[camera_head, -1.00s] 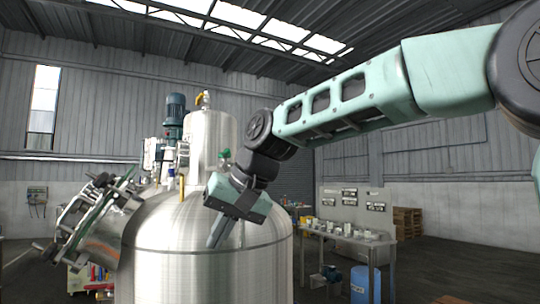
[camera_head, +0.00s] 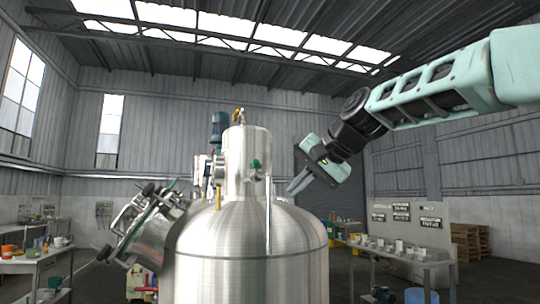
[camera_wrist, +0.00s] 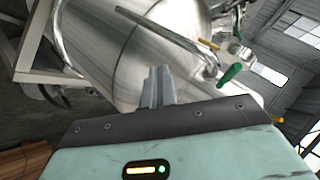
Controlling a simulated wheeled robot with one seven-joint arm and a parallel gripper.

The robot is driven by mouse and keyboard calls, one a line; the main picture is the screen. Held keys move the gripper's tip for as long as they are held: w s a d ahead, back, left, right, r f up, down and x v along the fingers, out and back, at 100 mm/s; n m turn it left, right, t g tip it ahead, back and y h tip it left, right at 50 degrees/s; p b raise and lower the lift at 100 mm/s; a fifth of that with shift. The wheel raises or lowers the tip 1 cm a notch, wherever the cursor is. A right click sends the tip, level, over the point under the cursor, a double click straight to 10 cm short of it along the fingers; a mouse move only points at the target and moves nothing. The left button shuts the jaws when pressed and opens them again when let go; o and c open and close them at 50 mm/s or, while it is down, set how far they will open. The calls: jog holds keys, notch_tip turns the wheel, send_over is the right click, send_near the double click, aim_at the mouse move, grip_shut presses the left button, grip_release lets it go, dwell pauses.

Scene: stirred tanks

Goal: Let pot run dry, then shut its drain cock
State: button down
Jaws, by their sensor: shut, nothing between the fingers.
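A large steel tank (camera_head: 245,262) stands in front of me, and a narrower upright steel cylinder (camera_head: 246,150) rises from its domed top. A green-handled valve (camera_head: 256,164) sits at the cylinder's front right side, with a thin pipe (camera_head: 268,212) below. My gripper (camera_head: 290,193) is shut and empty, to the right of the cylinder and apart from the valve in the head view. In the wrist view my shut fingers (camera_wrist: 157,72) point at the tank wall, with the green handle (camera_wrist: 230,75) to their right. No liquid level is visible, and I cannot tell the valve's setting.
A yellow lever (camera_head: 218,198) and a blue-green motor (camera_head: 219,125) are left of the cylinder. A tilted steel vessel (camera_head: 150,232) stands further left. A bench with cups (camera_head: 400,256) is at the right, with pallets (camera_head: 470,241) behind it.

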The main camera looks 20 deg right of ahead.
aim_at(256, 164)
notch_tip(256, 164, up, 13)
jog(key=s+d+m+t, duration=0.1)
jog(key=d+m+t, duration=0.1)
jog(key=d, duration=0.1)
jog(key=w+a+f+p, duration=0.5)
jog(key=w+a, duration=0.2)
jog(key=w, duration=0.1)
jog(key=shift+w+a+t+y+p, duration=0.15)
jog(key=shift+w+t+y+p, duration=0.15)
jog(key=shift+w+y+p, duration=0.1)
jog(key=shift+f, duration=0.1)
jog(key=shift+a, duration=0.1)
